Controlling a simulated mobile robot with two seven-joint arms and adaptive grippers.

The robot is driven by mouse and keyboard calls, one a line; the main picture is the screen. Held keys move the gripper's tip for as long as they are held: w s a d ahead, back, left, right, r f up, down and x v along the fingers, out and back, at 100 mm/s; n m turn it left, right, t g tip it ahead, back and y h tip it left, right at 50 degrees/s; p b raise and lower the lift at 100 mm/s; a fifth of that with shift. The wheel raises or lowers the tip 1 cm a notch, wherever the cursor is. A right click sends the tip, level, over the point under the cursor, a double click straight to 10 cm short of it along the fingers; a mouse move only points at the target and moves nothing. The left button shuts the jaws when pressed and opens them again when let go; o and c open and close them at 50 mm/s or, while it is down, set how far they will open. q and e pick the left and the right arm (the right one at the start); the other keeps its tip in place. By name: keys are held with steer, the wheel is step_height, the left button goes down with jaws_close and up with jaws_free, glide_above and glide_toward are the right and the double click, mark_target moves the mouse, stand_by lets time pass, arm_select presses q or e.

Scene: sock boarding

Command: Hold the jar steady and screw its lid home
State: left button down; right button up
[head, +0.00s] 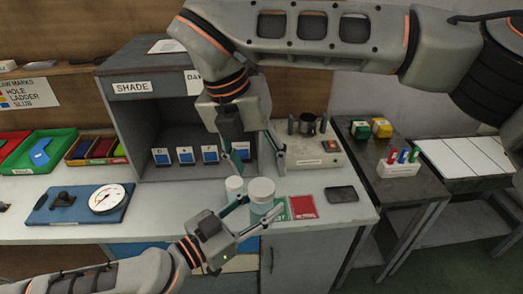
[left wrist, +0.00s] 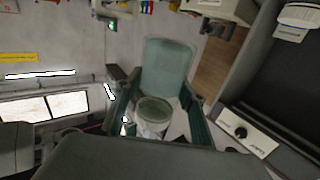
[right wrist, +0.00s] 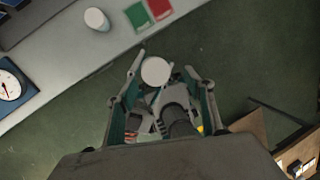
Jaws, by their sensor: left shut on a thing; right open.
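The jar (head: 262,205) is a pale glass cylinder with a round white lid (head: 262,187) over its top. My left gripper (head: 257,212) is shut around the jar's body and holds it near the table's front edge. In the left wrist view the jar (left wrist: 154,110) stands between the fingers, with its greenish round base showing. My right gripper (head: 260,170) points down, open, just above the lid. In the right wrist view the white lid (right wrist: 156,71) lies between the open fingers, apart from them. How tightly the lid sits on the jar cannot be seen.
A smaller white container (head: 234,184) stands on the table close left of the jar. Green and red cards (head: 303,207) and a dark phone-like slab (head: 341,194) lie to the right. The grey shade cabinet (head: 117,110) stands behind. A dial gauge (head: 107,198) is at left.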

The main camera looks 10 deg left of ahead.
mark_target(261, 186)
steer(key=n, duration=0.5)
steer(key=shift+r+n+g+y, duration=0.25)
steer(key=shift+n+g+y, duration=0.05)
steer(key=n, duration=0.5)
steer(key=shift+w+d+r+y, duration=0.1)
steer(key=shift+r+y, duration=0.2)
steer(key=n, duration=0.5)
steer(key=shift+w+d+r+g+y, duration=0.1)
steer(key=shift+r+g+y, duration=0.2)
steer(key=shift+g, duration=0.1)
steer(key=n, duration=0.6)
steer(key=shift+w+d+r+y, duration=0.1)
steer(key=shift+d+r+y, duration=0.05)
steer(key=shift+r+y, duration=0.2)
steer(key=shift+f, duration=4)
steer(key=shift+c, duration=0.4)
